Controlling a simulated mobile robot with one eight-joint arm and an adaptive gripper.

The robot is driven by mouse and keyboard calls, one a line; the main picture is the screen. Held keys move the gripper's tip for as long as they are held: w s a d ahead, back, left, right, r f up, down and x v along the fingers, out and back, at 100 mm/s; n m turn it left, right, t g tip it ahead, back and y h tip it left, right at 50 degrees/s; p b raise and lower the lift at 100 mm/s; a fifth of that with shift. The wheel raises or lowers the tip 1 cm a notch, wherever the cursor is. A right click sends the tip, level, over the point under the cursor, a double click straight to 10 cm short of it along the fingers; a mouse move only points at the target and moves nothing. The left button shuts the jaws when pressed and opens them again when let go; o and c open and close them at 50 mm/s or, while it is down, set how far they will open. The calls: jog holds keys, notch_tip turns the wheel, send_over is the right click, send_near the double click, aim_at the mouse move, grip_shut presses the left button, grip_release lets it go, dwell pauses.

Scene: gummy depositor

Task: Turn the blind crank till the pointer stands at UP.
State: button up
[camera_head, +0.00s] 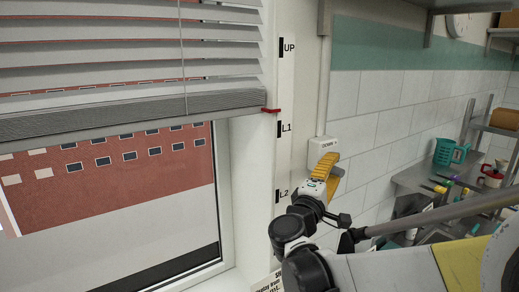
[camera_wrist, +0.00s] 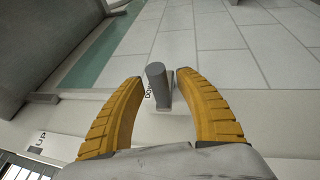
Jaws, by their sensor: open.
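The blind (camera_head: 130,75) hangs part-way down over the window. Its red pointer (camera_head: 271,110) stands between the UP mark (camera_head: 288,47) and the L1 mark (camera_head: 284,128), closer to L1; the L2 mark (camera_head: 281,195) is lower. The white crank box (camera_head: 323,144) is on the wall right of the scale. My gripper (camera_head: 327,160) is at the box and hides part of it. In the wrist view, the grey crank handle (camera_wrist: 157,82) stands between the open yellow fingers of my gripper (camera_wrist: 160,76). Gaps show on both sides of the handle.
A shelf (camera_head: 425,180) on the right wall holds a teal jug (camera_head: 451,152) and several bottles. Another shelf (camera_head: 460,4) is at the top right. A vertical conduit (camera_head: 324,80) runs above the crank box. The tiled wall between box and shelf is bare.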

grip_shut()
jog(key=f, duration=0.1)
jog(key=b, duration=0.1)
jog(key=f+b, duration=0.1)
jog(key=shift+w+d+f, duration=0.25)
jog(key=shift+d+f, duration=0.1)
jog(key=shift+f, duration=0.1)
jog(key=shift+w+d+f+b, duration=0.5)
jog(key=shift+d+f+b, duration=0.3)
jog(key=shift+b, duration=0.3)
jog(key=shift+f, duration=0.1)
